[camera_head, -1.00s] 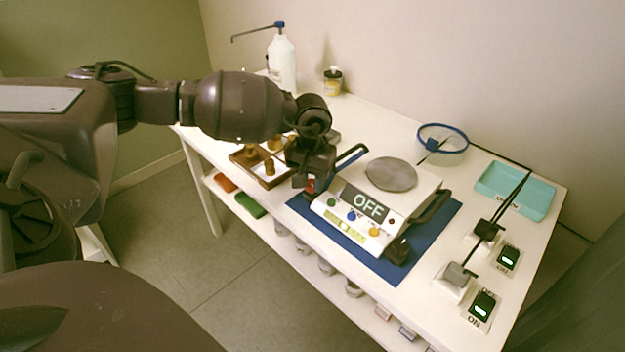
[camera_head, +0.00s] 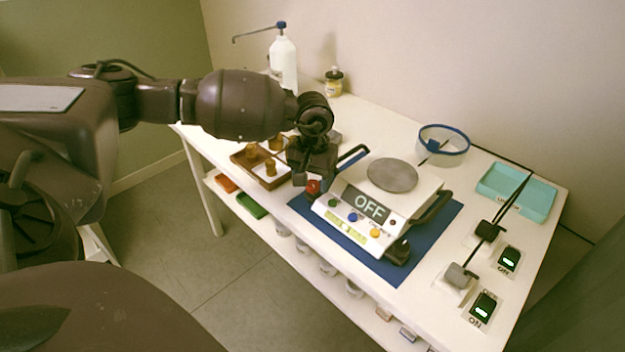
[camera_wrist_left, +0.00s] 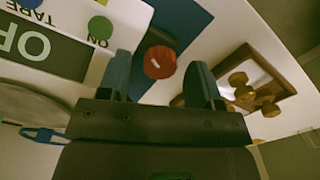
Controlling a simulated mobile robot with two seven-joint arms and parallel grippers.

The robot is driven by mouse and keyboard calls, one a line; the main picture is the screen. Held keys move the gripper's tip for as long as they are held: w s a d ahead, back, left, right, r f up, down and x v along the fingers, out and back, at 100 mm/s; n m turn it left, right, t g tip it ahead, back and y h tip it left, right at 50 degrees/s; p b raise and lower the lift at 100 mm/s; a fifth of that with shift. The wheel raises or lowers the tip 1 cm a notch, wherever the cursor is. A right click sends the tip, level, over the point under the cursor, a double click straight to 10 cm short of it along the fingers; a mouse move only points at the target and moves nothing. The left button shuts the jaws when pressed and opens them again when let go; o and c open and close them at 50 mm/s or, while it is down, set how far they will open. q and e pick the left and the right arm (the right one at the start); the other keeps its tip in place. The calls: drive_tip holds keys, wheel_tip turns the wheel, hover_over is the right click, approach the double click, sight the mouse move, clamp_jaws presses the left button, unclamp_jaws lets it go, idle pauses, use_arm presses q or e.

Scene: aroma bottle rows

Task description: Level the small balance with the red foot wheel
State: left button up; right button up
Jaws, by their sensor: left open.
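The small balance (camera_head: 392,205) is white with a round grey pan, and its display reads OFF. It stands on a blue mat (camera_head: 437,228). The red foot wheel (camera_head: 313,187) is at its left front corner. In the left wrist view the red wheel (camera_wrist_left: 159,62) shows a white mark and lies between and beyond the fingertips. My left gripper (camera_head: 306,179) is open just above and behind the wheel, fingers pointing down. It also shows in the left wrist view (camera_wrist_left: 160,82), with nothing between its fingers. My right gripper is not in view.
A brown tray with brass weights (camera_head: 268,184) stands close left of my gripper. A white bottle (camera_head: 282,65) stands at the back.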

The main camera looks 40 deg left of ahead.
sight(313, 183)
use_arm(q)
wheel_tip(313, 183, up, 10)
drive_tip(key=p, duration=0.1)
drive_tip(key=shift+r, duration=0.15)
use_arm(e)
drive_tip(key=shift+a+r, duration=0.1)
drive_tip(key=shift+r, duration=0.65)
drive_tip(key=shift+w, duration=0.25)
